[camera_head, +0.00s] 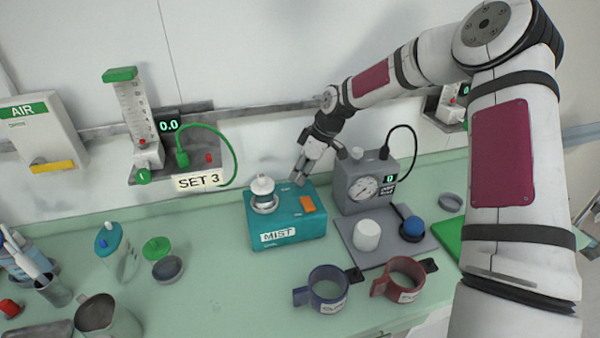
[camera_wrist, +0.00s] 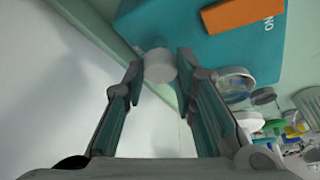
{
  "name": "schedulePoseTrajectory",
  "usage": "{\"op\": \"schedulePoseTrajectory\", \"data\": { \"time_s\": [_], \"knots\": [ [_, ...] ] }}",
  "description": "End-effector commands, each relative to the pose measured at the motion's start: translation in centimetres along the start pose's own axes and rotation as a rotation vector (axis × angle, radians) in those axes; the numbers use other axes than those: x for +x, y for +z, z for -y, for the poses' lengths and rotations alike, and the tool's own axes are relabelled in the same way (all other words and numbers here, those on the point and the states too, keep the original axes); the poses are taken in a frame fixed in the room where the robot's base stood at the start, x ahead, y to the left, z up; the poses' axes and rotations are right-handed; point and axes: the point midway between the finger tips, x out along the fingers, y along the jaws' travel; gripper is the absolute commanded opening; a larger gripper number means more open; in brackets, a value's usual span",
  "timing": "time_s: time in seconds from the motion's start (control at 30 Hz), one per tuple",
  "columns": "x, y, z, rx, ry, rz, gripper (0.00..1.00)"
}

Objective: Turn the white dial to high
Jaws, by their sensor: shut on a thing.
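A teal box labelled MIST (camera_head: 290,230) stands on the counter with an orange rocker switch (camera_head: 307,204) on its top. It fills the top of the wrist view (camera_wrist: 170,30), with the orange switch (camera_wrist: 242,12) at its upper right. A white round dial (camera_wrist: 159,66) shows at the box's edge in the wrist view, between my fingertips. My gripper (camera_head: 303,176) reaches down at the box's back right and is shut on the dial. In the head view my fingers hide the dial. Its setting marks cannot be read.
A blue mug (camera_head: 328,290) and a red mug (camera_head: 404,280) stand in front. A flowmeter (camera_head: 135,115) with a green hose hangs behind left.

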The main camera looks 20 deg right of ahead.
Motion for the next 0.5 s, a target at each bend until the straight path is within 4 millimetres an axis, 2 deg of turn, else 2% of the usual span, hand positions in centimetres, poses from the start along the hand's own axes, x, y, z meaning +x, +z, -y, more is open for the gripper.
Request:
{"op": "schedulePoseTrajectory", "data": {
  "time_s": [0.23,0.5],
  "knots": [
    [0.16,0.09,-0.09,-0.114,-0.050,0.001,0.00],
    [0.13,0.14,-0.08,-0.165,-0.071,0.003,0.00]
  ]
}}
